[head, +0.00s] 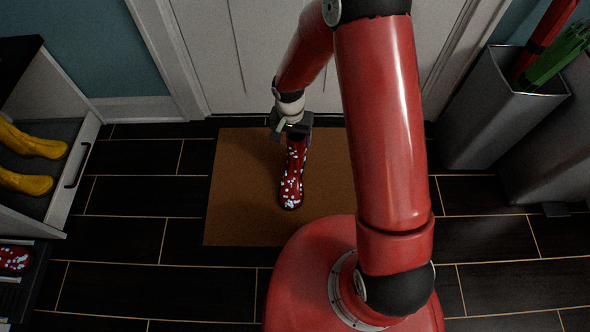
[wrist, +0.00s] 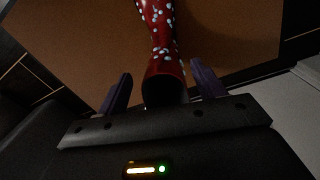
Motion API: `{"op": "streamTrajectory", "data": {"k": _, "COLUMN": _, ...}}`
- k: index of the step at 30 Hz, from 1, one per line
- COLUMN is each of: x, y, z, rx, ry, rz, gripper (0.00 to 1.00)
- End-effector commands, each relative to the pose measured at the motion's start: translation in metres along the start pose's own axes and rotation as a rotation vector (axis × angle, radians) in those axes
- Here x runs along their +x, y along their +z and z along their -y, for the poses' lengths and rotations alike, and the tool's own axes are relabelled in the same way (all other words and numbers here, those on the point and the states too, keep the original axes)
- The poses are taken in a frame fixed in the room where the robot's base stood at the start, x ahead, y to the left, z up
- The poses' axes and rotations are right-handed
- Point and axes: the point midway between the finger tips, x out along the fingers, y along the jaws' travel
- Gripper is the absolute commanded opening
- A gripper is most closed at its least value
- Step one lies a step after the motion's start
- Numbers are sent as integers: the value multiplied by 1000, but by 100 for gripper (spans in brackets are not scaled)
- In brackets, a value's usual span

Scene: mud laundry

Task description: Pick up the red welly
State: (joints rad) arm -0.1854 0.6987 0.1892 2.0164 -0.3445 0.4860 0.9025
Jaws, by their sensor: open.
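The red welly (head: 292,178) with white spots stands on the brown mat (head: 235,190) in front of the door. Its toe points toward me in the head view. My gripper (head: 292,128) is at the top of its shaft. In the wrist view the welly (wrist: 163,35) runs up from between the two fingers of my gripper (wrist: 160,90). The fingers are open, one on each side of the shaft's dark opening, with a gap visible on both sides. The depth of the fingers along the shaft is hard to tell.
An open drawer (head: 78,172) at left holds yellow boots (head: 28,142). Another red spotted boot (head: 14,258) lies at the lower left. A grey bin (head: 490,115) with umbrellas stands at right. A white door (head: 235,60) is behind the mat. Dark floor around the mat is clear.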

Motion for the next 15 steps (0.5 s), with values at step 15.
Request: {"op": "streamTrajectory", "data": {"k": 15, "x": 48, "y": 0, "z": 1, "rx": 1, "ry": 0, "rz": 0, "gripper": 68}}
